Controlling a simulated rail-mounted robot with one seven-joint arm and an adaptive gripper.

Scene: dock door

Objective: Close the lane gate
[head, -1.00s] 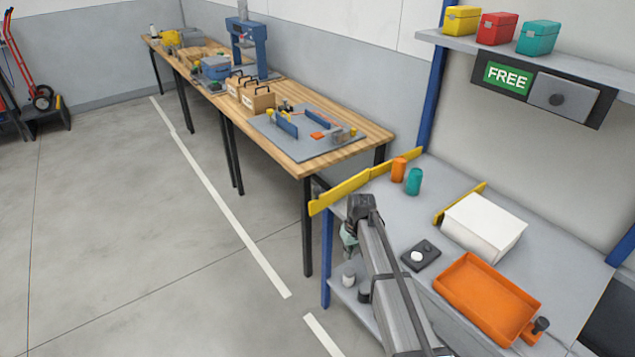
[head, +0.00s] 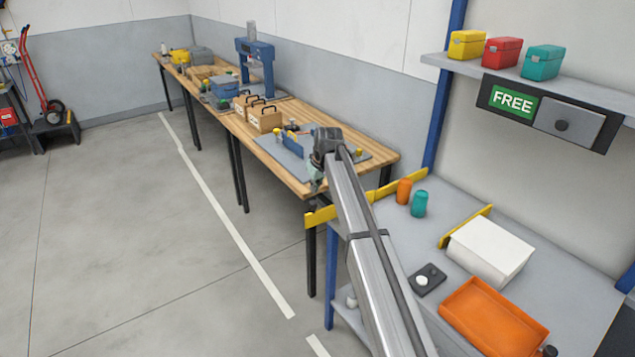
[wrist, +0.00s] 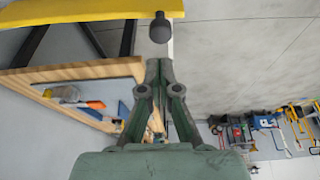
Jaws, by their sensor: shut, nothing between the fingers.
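A long yellow bar (head: 322,216) runs along the far-left edge of the grey counter and sticks out past its corner. It looks like the lane gate, but I cannot tell for sure. My arm hides its middle; a further yellow stretch (head: 388,186) shows right of the arm. In the wrist view the yellow bar (wrist: 90,11) crosses the top left, with a black knob (wrist: 159,28) near its right end. My gripper (head: 318,184) is above and just beyond the bar in the head view. Its fingers (wrist: 158,68) are shut and empty, apart from the knob in the picture.
A wooden table (head: 385,157) stands close beyond the bar, holding a grey board with blue pieces. The counter (head: 350,240) holds orange and teal cylinders (head: 411,197), a white box (head: 490,248) and an orange tray (head: 490,315).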

